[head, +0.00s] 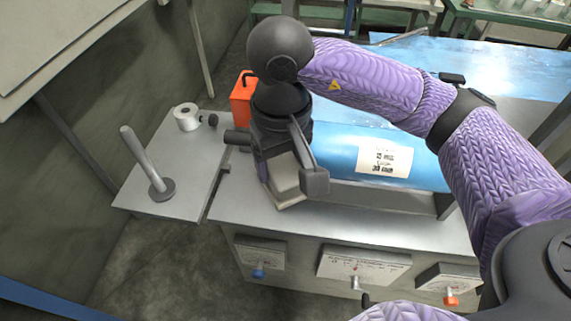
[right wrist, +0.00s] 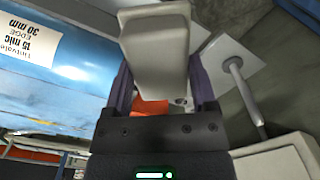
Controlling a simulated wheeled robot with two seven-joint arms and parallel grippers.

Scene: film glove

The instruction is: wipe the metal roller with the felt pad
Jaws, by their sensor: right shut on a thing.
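My right gripper (head: 288,172) is shut on a pale grey block, the felt pad (head: 287,186), at the left end of the blue film roll. The pad also fills the top middle of the right wrist view (right wrist: 158,42), between the two fingers. A long grey metal part (head: 385,197), which looks like the metal roller, runs along the front of the film roll; its left end is hidden behind my gripper. I cannot tell whether the pad touches it. My left gripper is not in view.
The labelled blue film roll (head: 340,147) lies across the machine. An orange box (head: 240,97), a white tape roll (head: 187,117) and a tilted grey rod on a round base (head: 148,165) stand at the left. Control panels (head: 360,265) face the front. The left plate has bare room.

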